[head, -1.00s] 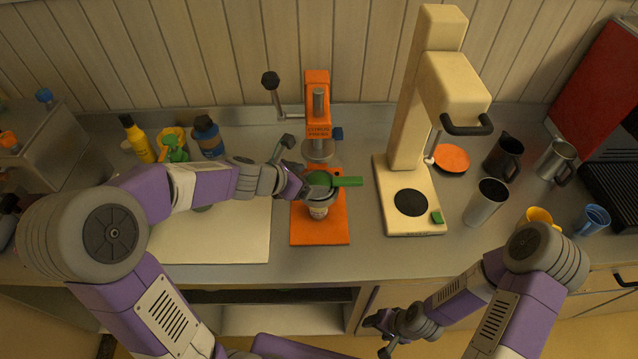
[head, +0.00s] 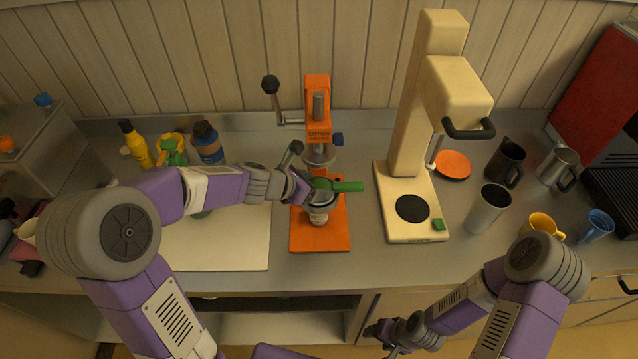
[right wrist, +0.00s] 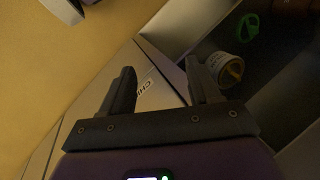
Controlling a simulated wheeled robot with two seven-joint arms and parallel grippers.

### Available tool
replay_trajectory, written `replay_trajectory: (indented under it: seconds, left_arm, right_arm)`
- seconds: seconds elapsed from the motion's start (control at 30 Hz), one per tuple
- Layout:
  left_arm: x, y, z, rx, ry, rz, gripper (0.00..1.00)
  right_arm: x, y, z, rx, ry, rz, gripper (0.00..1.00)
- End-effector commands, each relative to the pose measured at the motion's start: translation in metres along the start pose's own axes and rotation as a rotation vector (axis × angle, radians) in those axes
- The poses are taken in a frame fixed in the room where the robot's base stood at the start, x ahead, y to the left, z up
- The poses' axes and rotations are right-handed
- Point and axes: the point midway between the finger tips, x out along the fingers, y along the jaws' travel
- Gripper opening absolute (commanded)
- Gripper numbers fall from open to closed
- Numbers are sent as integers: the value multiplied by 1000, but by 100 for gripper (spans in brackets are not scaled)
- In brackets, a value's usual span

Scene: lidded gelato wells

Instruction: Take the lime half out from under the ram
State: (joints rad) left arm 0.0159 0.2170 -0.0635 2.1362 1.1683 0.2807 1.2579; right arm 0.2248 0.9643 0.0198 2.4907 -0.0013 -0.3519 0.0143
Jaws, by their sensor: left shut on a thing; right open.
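The orange citrus press (head: 317,125) stands on the counter in the head view, its round metal ram (head: 319,155) above the cup area. A rounded green thing, which looks like the lime half (head: 320,183), is just below the ram, beside a green handle (head: 347,186) sticking out to the right. My left gripper (head: 307,192) reaches in from the left and is shut at the green thing; its fingers hide part of it. A small pale cup (head: 318,217) stands below on the orange base (head: 319,240). My right gripper (right wrist: 164,88) is open and empty, low in front of the counter (head: 395,335).
A cream machine (head: 410,120) stands right of the press, with a metal cup (head: 487,208) and mugs further right. A white board (head: 235,240) lies to the left, below bottles (head: 207,140). The counter in front of the press is narrow.

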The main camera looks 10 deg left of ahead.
Motion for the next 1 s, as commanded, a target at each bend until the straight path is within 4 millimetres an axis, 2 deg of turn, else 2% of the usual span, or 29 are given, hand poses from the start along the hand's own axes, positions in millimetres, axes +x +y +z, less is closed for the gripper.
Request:
replay_trajectory:
  seconds: [0.77, 1.0]
  left_arm:
    - [-11, 0, 13, 0, 0, 0, 52]
    - [-18, -12, 6, 0, -2, 0, 52]
  right_arm:
    - [-16, -6, 1, 0, 0, 0, 62]
    - [-10, -4, 0, 0, 0, 0, 62]
